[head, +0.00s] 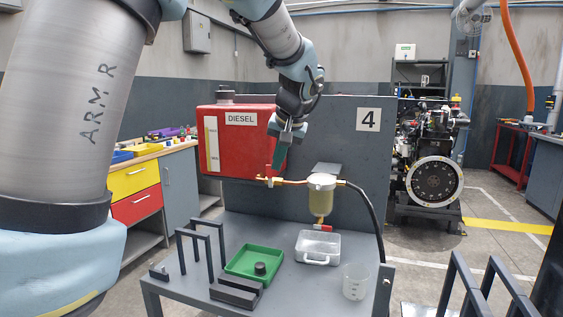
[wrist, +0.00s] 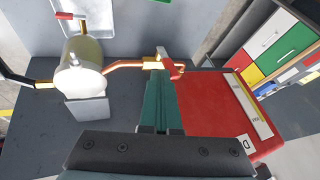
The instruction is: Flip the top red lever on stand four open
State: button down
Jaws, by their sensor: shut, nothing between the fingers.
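The top red lever (wrist: 178,71) shows in the wrist view as a small red piece beside the brass valve (wrist: 154,63), on the copper pipe between the red diesel tank (head: 236,135) and the filter. In the head view it is mostly hidden near my fingertips. My gripper (head: 279,165) points down at this valve, its green fingers together and empty. In the wrist view the fingertips (wrist: 157,78) are right at the valve, just left of the lever; I cannot tell whether they touch. The number 4 sign (head: 368,119) is on the stand's panel.
The filter bowl (head: 320,199) hangs right of the valve, with a lower red lever (head: 323,228) beneath it. On the stand's table are a green tray (head: 246,274), a clear box (head: 317,249), a beaker (head: 355,281) and black upright frames (head: 202,246). A black hose (head: 369,215) curves down at right.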

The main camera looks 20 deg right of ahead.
jog(key=h, duration=0.1)
jog(key=n+g+h+b, duration=0.3)
jog(key=g+h+b, duration=0.3)
jog(key=g+h, duration=0.25)
send_near(270, 182)
notch_tip(270, 182, down, 3)
jog(key=w+d, duration=0.1)
jog(key=d, duration=0.1)
jog(key=shift+w+d+r+h, duration=0.1)
jog(key=shift+d+h, duration=0.1)
jog(key=shift+h, duration=0.15)
jog(key=shift+s+d+f+b, duration=0.4)
jog(key=shift+s+d+b, duration=0.05)
jog(key=shift+d, duration=0.1)
jog(key=b+v, duration=0.1)
jog(key=v, duration=0.9)
jog(key=shift+s+a+r, duration=0.15)
jog(key=shift+a+r, duration=0.15)
jog(key=shift+r, duration=0.05)
